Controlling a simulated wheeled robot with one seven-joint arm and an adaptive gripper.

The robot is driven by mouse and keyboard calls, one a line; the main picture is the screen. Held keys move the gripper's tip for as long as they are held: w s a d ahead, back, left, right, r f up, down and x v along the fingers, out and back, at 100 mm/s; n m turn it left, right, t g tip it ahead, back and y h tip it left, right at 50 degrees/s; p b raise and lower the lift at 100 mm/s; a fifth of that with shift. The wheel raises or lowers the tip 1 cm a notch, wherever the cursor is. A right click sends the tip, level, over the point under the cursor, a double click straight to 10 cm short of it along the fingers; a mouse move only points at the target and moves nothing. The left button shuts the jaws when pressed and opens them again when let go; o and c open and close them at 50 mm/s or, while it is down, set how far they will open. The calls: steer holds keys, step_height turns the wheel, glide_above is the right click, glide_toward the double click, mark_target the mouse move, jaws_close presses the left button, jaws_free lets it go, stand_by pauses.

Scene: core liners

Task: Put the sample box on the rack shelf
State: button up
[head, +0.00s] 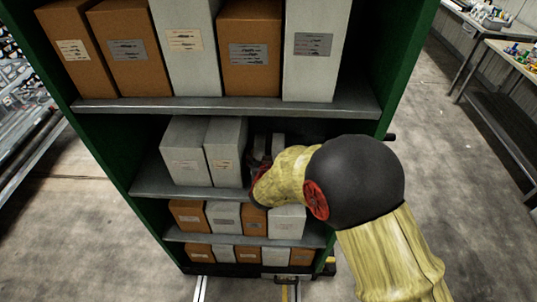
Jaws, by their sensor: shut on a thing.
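The green rack holds boxes on several grey shelves. My arm reaches from the lower right to the second visible rack shelf (170,187). My gripper (263,148) is inside this shelf's opening, to the right of two pale boxes. It is shut on what looks like the pale sample box (278,146). Only a small part of that box shows; my wrist and forearm hide the rest. I cannot tell whether the box touches the shelf.
Two pale boxes (208,150) stand side by side on the same shelf, close left of my gripper. The rack's green right side (408,60) stands close to my arm. Tables (500,48) stand at the far right.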

steer(key=shift+w+r, duration=0.15)
steer(key=o, duration=1.5)
steer(key=shift+f, duration=0.25)
steer(key=o, duration=0.4)
steer(key=shift+o, duration=0.3)
steer(key=shift+r, duration=0.1)
steer(key=shift+s+r, duration=0.2)
steer(key=p+v, duration=0.1)
steer(key=v, duration=1)
steer(key=shift+s+p, duration=0.4)
